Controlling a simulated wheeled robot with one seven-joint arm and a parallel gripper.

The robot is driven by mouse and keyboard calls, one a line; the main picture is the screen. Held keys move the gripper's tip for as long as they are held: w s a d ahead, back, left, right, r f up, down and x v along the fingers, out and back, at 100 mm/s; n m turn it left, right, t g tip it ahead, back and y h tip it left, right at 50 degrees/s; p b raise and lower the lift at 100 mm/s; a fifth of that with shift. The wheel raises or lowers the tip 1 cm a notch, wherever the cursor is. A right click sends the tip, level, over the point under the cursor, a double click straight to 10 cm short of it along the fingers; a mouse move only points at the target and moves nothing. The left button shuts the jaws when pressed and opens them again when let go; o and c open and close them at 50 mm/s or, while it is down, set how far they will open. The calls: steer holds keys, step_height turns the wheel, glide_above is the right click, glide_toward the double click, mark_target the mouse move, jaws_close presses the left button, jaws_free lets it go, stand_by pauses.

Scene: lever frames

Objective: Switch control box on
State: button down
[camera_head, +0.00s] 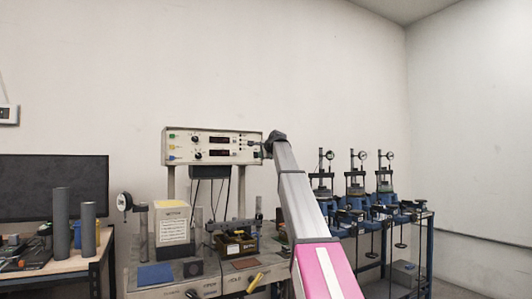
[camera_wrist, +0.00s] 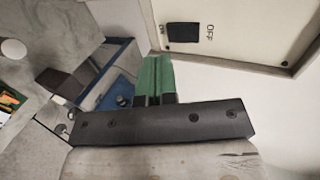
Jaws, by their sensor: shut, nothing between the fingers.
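The control box (camera_head: 212,135) is a cream unit with dials and two dark displays, raised on posts above the bench in the head view. In the wrist view its panel (camera_wrist: 235,30) fills the upper right. A black switch (camera_wrist: 183,36) sits on it between the labels ON on the left and OFF on the right. My gripper (camera_wrist: 154,62) shows green fingers, shut together and empty, just below and left of the switch in that view. I cannot tell whether it touches the box. In the head view my gripper (camera_head: 267,146) is at the box's right end, mostly hidden by my wrist.
A bench (camera_head: 150,275) with a pale labelled box (camera_head: 174,224) stands below the control box. Blue-based test devices (camera_head: 355,190) stand on a rack at right. A monitor (camera_head: 55,185) and grey cylinders (camera_head: 61,221) are at left. The wall above is clear.

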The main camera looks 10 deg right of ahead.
mark_target(256, 158)
steer(key=shift+w+a+f, duration=0.1)
steer(key=shift+w+a, duration=0.15)
steer(key=shift+w, duration=0.45)
steer(key=shift+w+a+f, duration=0.15)
steer(key=shift+w+a, duration=0.05)
steer(key=shift+w, duration=0.5)
steer(key=shift+w+a+f, duration=0.1)
steer(key=shift+w+a, duration=0.15)
steer(key=shift+w, duration=0.45)
steer(key=shift+w+a+f+t+y, duration=0.15)
steer(key=shift+w+f+t+y, duration=0.25)
steer(key=shift+t, duration=0.3)
